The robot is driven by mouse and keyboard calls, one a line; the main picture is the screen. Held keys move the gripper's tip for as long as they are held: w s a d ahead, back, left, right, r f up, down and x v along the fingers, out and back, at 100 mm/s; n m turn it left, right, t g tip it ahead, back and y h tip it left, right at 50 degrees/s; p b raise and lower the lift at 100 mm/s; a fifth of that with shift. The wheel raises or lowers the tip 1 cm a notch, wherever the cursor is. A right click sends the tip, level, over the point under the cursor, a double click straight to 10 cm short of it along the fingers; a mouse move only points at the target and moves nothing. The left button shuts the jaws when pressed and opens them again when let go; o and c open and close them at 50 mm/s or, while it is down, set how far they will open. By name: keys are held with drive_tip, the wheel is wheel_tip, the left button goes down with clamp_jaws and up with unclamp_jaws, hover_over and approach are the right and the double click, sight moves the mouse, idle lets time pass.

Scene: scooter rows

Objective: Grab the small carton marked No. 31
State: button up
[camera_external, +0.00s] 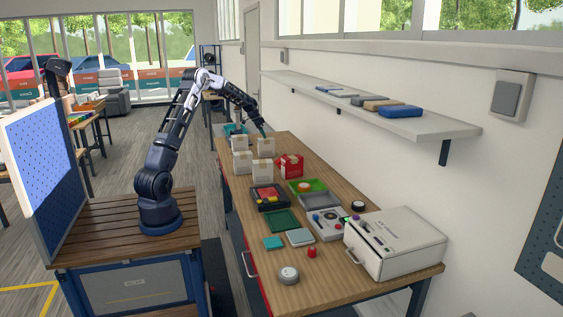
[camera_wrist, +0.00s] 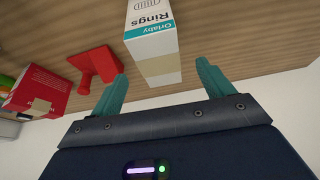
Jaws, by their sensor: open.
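A white carton with a teal band (camera_wrist: 153,40), printed "Rings" and "Ortaby", stands between the two teal fingers of my open gripper (camera_wrist: 160,72) in the wrist view. There is a gap on each side of it. In the external view my gripper (camera_external: 262,131) is at the far part of the bench, just above a pale carton (camera_external: 265,147). More pale cartons stand close by, one in front (camera_external: 262,173) and one to the left (camera_external: 242,163). No number 31 is legible on any carton, so I cannot tell which one carries it.
A red carton (camera_wrist: 38,92) and a red object (camera_wrist: 95,64) lie left of the fingers in the wrist view. The red carton also shows in the external view (camera_external: 291,166). Trays and a large white case (camera_external: 395,243) fill the nearer bench. A wall shelf (camera_external: 430,127) runs along the right.

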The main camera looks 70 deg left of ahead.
sight(267, 143)
drive_tip(key=x, duration=0.8)
drive_tip(key=shift+d+f, duration=0.1)
drive_tip(key=shift+f, duration=0.05)
drive_tip(key=shift+f, duration=0.25)
idle(0.5)
drive_tip(key=c, duration=1.2)
drive_tip(key=shift+r, duration=0.15)
